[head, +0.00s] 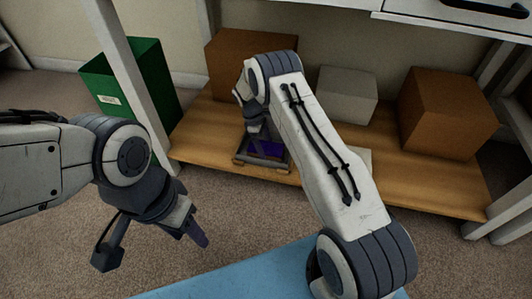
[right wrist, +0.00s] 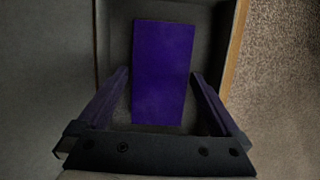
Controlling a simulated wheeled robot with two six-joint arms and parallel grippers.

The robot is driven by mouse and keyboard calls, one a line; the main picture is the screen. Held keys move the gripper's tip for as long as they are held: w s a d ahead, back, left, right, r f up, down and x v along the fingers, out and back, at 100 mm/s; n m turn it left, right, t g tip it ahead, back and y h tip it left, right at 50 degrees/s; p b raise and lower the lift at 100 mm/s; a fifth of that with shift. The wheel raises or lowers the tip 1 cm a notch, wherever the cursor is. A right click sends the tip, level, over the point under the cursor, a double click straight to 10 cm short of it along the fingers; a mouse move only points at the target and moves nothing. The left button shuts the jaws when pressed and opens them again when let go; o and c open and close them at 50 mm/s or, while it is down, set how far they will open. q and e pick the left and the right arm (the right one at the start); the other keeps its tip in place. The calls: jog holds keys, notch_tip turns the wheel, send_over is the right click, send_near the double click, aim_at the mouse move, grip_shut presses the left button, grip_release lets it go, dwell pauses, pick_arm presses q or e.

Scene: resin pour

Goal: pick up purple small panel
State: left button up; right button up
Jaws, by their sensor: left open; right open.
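The purple small panel (right wrist: 163,60) is a flat rectangle lying inside a dark grey tray (right wrist: 222,60). In the head view a strip of the panel (head: 268,148) shows in the tray (head: 240,160) on the low wooden shelf. My right gripper (right wrist: 161,74) is open, with one finger on each side of the panel's near part. The panel is not gripped, and the remaining height above it is hard to tell. In the head view my right arm partly hides the tray. My left gripper (head: 150,250) is open and empty over the carpet.
The wooden shelf (head: 430,188) also bears brown boxes (head: 445,112) and a grey box (head: 346,95). A green bin (head: 150,80) stands at the left beside a white post (head: 130,75). A white drawer unit (head: 465,22) overhangs the shelf. A blue surface (head: 235,280) lies in front.

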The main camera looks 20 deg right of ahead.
jog(key=shift+r, duration=0.1)
jog(key=c, duration=1.2)
jog(key=shift+o, duration=0.2)
jog(key=shift+r, duration=0.1)
